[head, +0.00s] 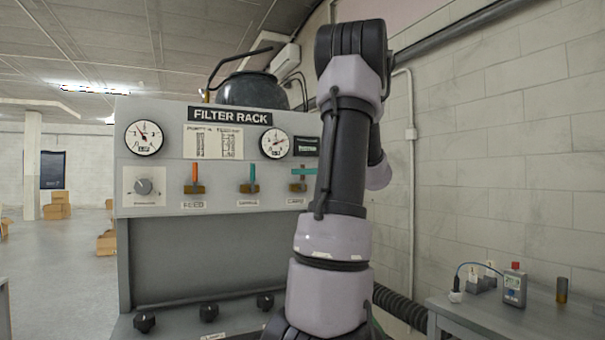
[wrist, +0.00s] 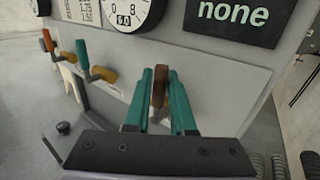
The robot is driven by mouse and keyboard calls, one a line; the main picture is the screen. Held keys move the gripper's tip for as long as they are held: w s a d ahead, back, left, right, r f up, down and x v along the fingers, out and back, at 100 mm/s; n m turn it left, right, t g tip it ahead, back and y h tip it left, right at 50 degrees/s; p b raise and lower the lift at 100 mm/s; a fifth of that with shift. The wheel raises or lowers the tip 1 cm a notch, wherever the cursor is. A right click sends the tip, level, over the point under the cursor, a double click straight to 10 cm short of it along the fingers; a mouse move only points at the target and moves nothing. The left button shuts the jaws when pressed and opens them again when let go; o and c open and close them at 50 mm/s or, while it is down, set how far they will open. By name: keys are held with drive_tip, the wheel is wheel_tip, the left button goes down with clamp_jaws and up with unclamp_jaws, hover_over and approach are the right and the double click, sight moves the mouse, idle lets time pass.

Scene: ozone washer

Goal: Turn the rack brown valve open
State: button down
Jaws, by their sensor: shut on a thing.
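The brown valve handle (wrist: 159,88) is between the two teal fingers of my gripper (wrist: 161,95) in the wrist view. The gripper is shut on it. The handle looks roughly upright against the panel, and its lower part is hard to make out between the fingers. In the head view the brown valve (head: 299,187) is the rightmost of three on the filter rack (head: 160,215). A teal finger crosses in front of it, and my arm hides the rest of my gripper.
Left of it are a valve with a teal handle (head: 252,172) and one with an orange handle (head: 195,172), both upright. Gauges (head: 144,138) sit above, and a dark display (wrist: 233,18) reads "none". Black knobs (head: 208,313) line the lower ledge. A side table (head: 480,318) stands right.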

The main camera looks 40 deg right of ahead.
drive_tip(key=shift+d, duration=0.1)
drive_tip(key=d+f+m+t+h, duration=0.1)
drive_tip(key=m+h, duration=0.3)
drive_tip(key=m, duration=0.4)
drive_tip(key=s+d+f+m+t+h, duration=0.1)
drive_tip(key=d+f+m+t+h, duration=0.1)
drive_tip(key=m, duration=0.6)
drive_tip(key=d+f+m+t+h, duration=0.2)
drive_tip(key=m+t+h, duration=0.2)
drive_tip(key=m+h, duration=0.2)
drive_tip(key=shift+s+m, duration=0.15)
drive_tip(key=shift+m, duration=1.25)
drive_tip(key=shift+f, duration=0.15)
drive_tip(key=c, duration=0.8)
unclamp_jaws()
drive_tip(key=shift+o, duration=0.2)
